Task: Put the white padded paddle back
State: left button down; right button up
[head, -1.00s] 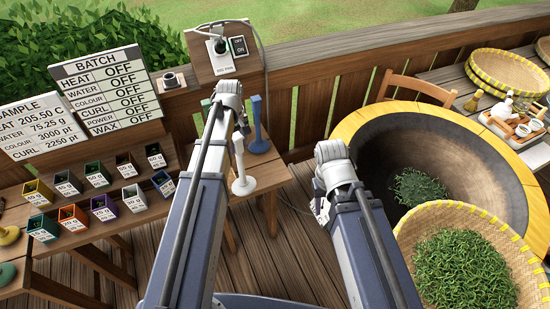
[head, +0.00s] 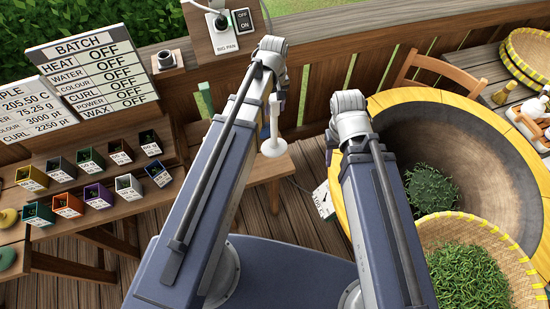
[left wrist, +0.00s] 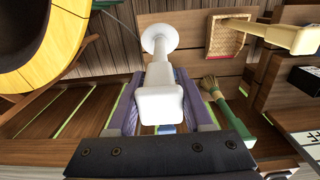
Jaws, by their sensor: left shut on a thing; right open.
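The white padded paddle (head: 274,132) hangs below my left gripper (head: 272,88) in the head view, its round white pad over the small wooden stand (head: 262,172). I cannot tell whether the pad touches the stand. In the left wrist view my left gripper (left wrist: 160,115) is shut on the white paddle (left wrist: 160,78), with a jaw on each side of its block-like end and the round pad pointing away. My right gripper (head: 330,145) is open beside the wok, its fingers mostly hidden by its wrist.
The wok (head: 505,140) with leaves and a woven basket (head: 515,255) of leaves are at right. Several small coloured boxes (head: 100,194) fill the left shelf. A power box (head: 226,48) stands behind my left gripper. A green-handled brush (left wrist: 216,88) lies near the paddle in the left wrist view.

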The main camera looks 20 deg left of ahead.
aim_at(274, 125)
pick_arm(q)
notch_tip(274, 125, down, 5)
jog(key=b, duration=0.5)
jog(key=shift+f, duration=0.15)
notch_tip(274, 125, down, 4)
jog(key=b, duration=0.4)
jog(key=shift+f+b, duration=0.25)
jog(key=shift+b, duration=0.15)
jog(key=shift+s+r, duration=0.15)
jog(key=c, duration=0.5)
grip_release()
jog(key=shift+o, duration=1)
